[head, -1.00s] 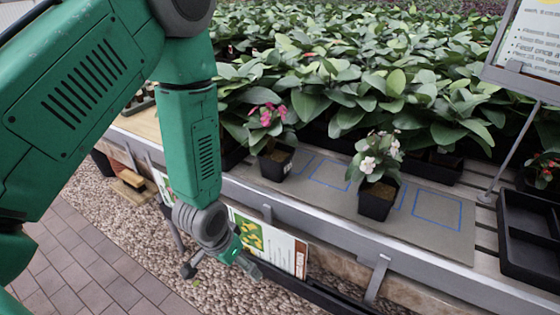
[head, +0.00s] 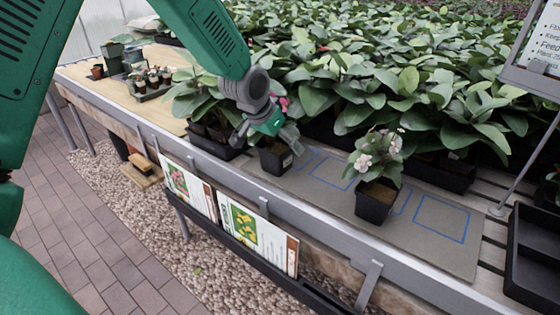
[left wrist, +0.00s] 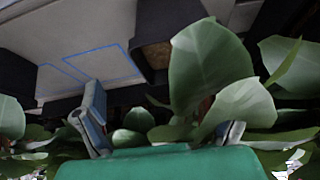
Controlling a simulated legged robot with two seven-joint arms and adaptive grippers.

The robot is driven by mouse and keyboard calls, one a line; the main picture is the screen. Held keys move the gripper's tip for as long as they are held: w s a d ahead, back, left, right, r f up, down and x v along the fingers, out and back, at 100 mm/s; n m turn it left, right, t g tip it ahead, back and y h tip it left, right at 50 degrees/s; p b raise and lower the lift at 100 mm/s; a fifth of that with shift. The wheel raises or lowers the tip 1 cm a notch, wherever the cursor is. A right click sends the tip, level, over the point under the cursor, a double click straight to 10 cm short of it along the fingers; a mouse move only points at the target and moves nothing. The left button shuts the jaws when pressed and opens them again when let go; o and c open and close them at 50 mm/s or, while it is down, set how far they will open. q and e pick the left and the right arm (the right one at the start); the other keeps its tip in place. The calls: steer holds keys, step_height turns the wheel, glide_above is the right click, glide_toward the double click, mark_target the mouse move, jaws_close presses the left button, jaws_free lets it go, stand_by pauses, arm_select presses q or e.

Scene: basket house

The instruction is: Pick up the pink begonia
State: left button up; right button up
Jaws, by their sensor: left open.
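The pink begonia (head: 284,104) stands in a black pot (head: 276,161) on the grey mat at the bench's front. Only a little of its pink bloom shows in the head view; my left arm and gripper hide the rest. My left gripper (head: 288,135) is open just above this pot, in front of the foliage. In the left wrist view its two fingers (left wrist: 162,112) are spread wide, with large green leaves around them. A dark pot with brown soil (left wrist: 157,53) shows beyond them; I cannot tell which pot it is. My right gripper is not in view.
A pale pink-and-white flowering plant (head: 377,160) in a black pot stands to the right, among blue outlined squares (head: 442,218). Dense leafy plants (head: 400,80) fill the bench behind. A black tray (head: 532,262) lies at right. Sign cards (head: 255,235) hang along the front edge.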

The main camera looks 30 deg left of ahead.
mark_target(281, 149)
arm_select(q)
steer(key=shift+w+f, duration=0.15)
steer(key=shift+f, duration=0.1)
steer(key=a+f, duration=0.1)
steer(key=w+f+b, duration=0.1)
steer(key=f, duration=0.1)
steer(key=w+a+f, duration=0.1)
steer(key=shift+w+a+f+b, duration=0.2)
steer(key=shift+a+b, duration=0.1)
steer(key=shift+w+f, duration=0.2)
steer(key=shift+f, duration=0.05)
steer(key=shift+d+r, duration=0.25)
steer(key=shift+d, duration=0.55)
steer(key=c, duration=1.2)
steer(key=shift+a+f, duration=0.15)
steer(key=shift+a, duration=0.4)
steer(key=shift+c, duration=0.7)
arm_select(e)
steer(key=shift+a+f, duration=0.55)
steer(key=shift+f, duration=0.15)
